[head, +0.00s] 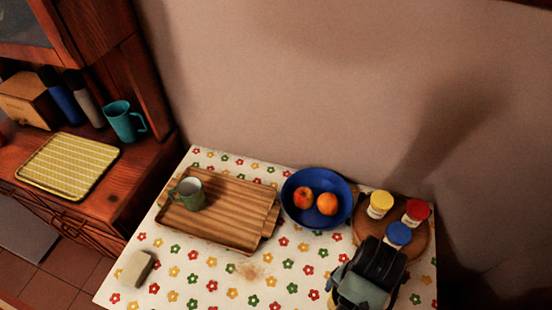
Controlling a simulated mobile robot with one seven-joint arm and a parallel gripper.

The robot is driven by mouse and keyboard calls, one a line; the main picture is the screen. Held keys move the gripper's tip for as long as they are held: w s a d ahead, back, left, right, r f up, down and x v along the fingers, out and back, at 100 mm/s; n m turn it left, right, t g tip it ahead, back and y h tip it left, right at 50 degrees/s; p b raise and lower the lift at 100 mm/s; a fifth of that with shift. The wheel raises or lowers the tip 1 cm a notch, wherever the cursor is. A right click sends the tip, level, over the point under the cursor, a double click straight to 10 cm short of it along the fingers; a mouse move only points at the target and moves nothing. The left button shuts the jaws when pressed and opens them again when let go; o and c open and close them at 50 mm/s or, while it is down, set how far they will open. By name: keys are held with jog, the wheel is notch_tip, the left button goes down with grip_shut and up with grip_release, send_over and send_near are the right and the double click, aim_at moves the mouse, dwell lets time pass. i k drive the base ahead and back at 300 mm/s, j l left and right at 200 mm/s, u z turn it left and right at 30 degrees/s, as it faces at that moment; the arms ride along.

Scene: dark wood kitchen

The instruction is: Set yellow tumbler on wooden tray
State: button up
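The wooden tray (228,222) lies on the flowered tablecloth, left of the blue bowl, and a green mug (188,194) stands on its left part. A second wooden edge shows at the tray's right side. I cannot make out a yellow tumbler in the head view; it may be hidden by my gripper. My gripper (362,288) is at the lower right over the table, in front of the round wooden board and right of the tray. It is seen from above and behind, so its fingers and anything between them are hidden.
A round board (418,238) holds jars with yellow, red and blue lids. A pale block (136,268) lies front left. A sideboard at left holds a teal mug (122,124) and a yellow patterned tray (62,166).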

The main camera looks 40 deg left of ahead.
aim_at(240, 216)
jog(key=i+j+u, duration=0.15)
jog(key=j+u, duration=0.25)
jog(key=i+j+u, duration=0.2)
jog(key=j+u, duration=0.15)
jog(key=i+j+u, duration=0.25)
jog(key=u, duration=0.15)
